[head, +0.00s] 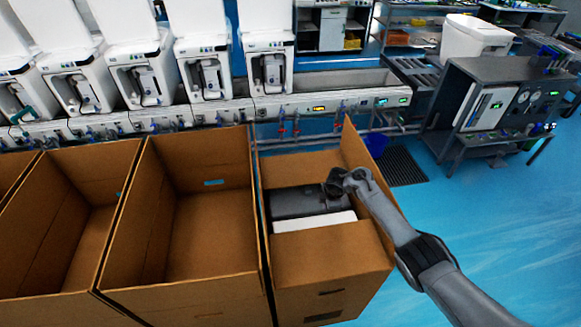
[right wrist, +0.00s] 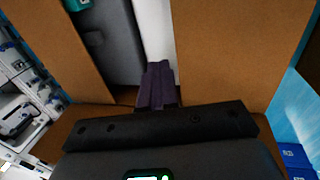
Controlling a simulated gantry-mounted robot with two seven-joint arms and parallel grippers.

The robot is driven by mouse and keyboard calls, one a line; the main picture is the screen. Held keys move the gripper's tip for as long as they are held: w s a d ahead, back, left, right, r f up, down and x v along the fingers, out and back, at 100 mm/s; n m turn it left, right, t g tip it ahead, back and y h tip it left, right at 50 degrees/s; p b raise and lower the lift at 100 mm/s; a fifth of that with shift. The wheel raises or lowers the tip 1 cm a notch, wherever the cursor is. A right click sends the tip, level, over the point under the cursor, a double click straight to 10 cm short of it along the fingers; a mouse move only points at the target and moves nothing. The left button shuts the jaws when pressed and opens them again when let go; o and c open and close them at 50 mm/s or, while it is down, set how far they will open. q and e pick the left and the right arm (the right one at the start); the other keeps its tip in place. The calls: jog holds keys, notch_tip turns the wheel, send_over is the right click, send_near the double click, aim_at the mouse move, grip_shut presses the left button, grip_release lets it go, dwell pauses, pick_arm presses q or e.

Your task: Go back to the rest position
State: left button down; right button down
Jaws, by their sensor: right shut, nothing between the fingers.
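My right arm comes in from the right in the head view. Its gripper (head: 333,190) is over the right-hand cardboard box (head: 330,262), by the dark grey object inside. In the right wrist view the dark fingers (right wrist: 157,85) are closed together with nothing between them. Beyond them are a dark grey object (right wrist: 112,45) and a white piece (right wrist: 154,35) between brown cardboard walls. In the head view the dark grey object (head: 295,203) and white piece (head: 313,222) lie in the box. Whether the gripper touches them I cannot tell. My left gripper is out of view.
Open empty cardboard boxes (head: 190,283) stand in a row to the left. A grey test bench (head: 500,100) stands at the back right. The blue floor (head: 510,215) at right is clear.

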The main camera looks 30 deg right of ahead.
jog(key=s+a+f+m+t, duration=0.1)
jog(key=s+a+f+m, duration=0.3)
jog(key=s+a, duration=1.05)
jog(key=s+a+r+m, duration=0.3)
jog(key=s+a+r, duration=0.1)
jog(key=s+a, duration=0.45)
jog(key=s+a+r+m+y, duration=0.15)
jog(key=s+r+m, duration=0.35)
jog(key=s+r, duration=0.55)
notch_tip(320, 180, up, 19)
jog(key=s+p, duration=0.1)
jog(key=p, duration=1.9)
jog(key=shift+s+a+f+n, duration=0.2)
jog(key=shift+a+n, duration=0.1)
jog(key=shift+a, duration=0.1)
